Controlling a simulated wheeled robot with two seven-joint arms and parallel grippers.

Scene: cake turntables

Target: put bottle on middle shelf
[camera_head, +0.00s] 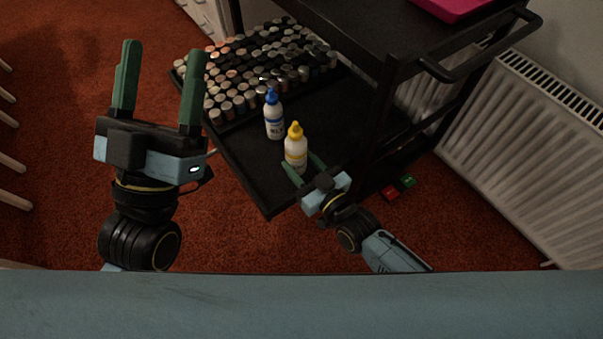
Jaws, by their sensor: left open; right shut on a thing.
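A white bottle with a yellow cap (295,150) stands upright at the near part of the cart's middle shelf (262,188). My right gripper (303,172) is shut on this bottle, with its green fingers on either side of the lower part. I cannot tell whether the bottle's base touches the shelf. A white bottle with a blue cap (273,118) stands upright just behind it to the left. My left gripper (159,85) is open and empty, raised over the carpet to the left of the cart.
Many small capped jars (255,70) fill the back of the shelf. The black top shelf (355,30) overhangs it, with a pink item (445,8) on top. A cart post (383,90) and handle stand to the right. A radiator (545,150) lines the right wall.

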